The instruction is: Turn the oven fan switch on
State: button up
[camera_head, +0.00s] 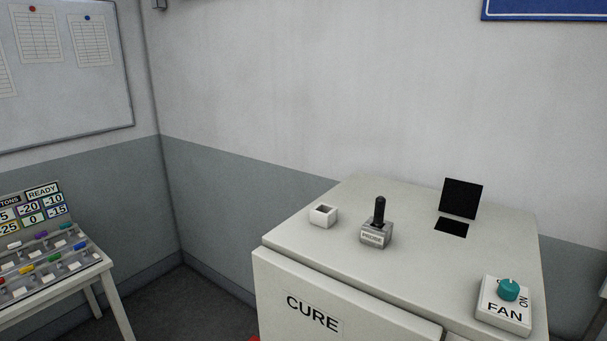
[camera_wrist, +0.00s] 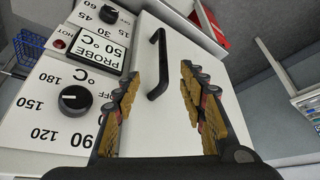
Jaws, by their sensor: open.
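The oven fan switch is a teal knob (camera_head: 508,290) on a white block labelled FAN (camera_head: 504,313), at the right front of the white oven's top (camera_head: 400,265) in the head view. An ON mark shows to the right of the knob. My gripper (camera_wrist: 161,98) shows only in the wrist view. Its two padded fingers are apart with nothing between them. Beyond them are the oven front with a black bar handle (camera_wrist: 157,63) and a black dial (camera_wrist: 75,101) marked in degrees. The fan switch is not visible in the wrist view.
A joystick-like lever (camera_head: 378,222), a small white open box (camera_head: 323,215) and a black upright panel (camera_head: 461,198) stand on the oven top. The wrist view shows another dial (camera_wrist: 109,14).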

aim_at(507, 290)
jog(key=k+l+u, duration=0.15)
jog(key=k+l, duration=0.25)
jog(key=l, duration=0.2)
jog(key=k+l+u, duration=0.1)
jog(key=k+l, duration=0.35)
jog(key=l, duration=0.15)
